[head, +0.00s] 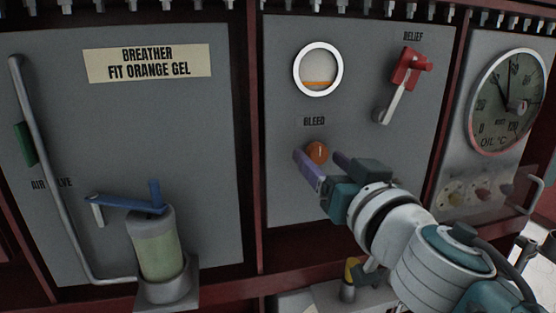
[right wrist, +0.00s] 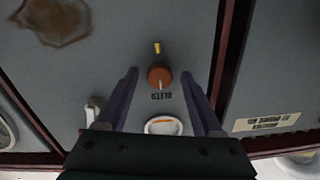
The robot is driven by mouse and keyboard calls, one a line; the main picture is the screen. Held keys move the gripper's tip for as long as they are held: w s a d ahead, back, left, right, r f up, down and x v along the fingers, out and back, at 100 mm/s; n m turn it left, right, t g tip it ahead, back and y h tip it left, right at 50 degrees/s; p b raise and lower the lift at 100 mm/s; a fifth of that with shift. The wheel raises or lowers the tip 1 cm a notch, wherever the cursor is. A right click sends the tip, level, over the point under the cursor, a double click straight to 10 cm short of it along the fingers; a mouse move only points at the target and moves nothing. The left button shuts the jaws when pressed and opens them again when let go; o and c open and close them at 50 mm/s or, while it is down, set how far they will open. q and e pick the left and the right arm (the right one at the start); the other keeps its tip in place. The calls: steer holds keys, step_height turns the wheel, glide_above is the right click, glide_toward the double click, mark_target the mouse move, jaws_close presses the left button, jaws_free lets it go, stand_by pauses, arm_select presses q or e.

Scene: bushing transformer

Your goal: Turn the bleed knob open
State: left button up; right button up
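The bleed knob (head: 317,152) is a small round orange-brown knob with a pale pointer line, on the grey middle panel under the BLEED label (head: 314,121). It also shows in the right wrist view (right wrist: 160,76), between and beyond my fingers. My right gripper (head: 322,160) is open, with one finger on each side of the knob's line; gaps show between the fingers and the knob in the wrist view. Nothing is held. A yellow mark (right wrist: 157,48) sits on the panel beside the knob in the wrist view. My left gripper is not in view.
A round sight gauge (head: 318,69) with an orange line sits above the knob. A red relief lever (head: 408,68) is at upper right, and an oil temperature dial (head: 506,100) further right. A breather jar (head: 157,250) with a blue lever stands at lower left.

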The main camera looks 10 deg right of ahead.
jaws_close()
stand_by(0.3)
steer(key=shift+n, duration=0.3)
steer(key=n, duration=0.3)
steer(key=shift+n, duration=0.4)
steer(key=n, duration=0.4)
steer(key=shift+r, duration=0.1)
steer(key=n, duration=0.4)
steer(key=shift+n, duration=0.4)
steer(key=n, duration=0.4)
steer(key=shift+r+h, duration=0.1)
steer(key=shift+h, duration=0.2)
steer(key=shift+o, duration=0.4)
jaws_free()
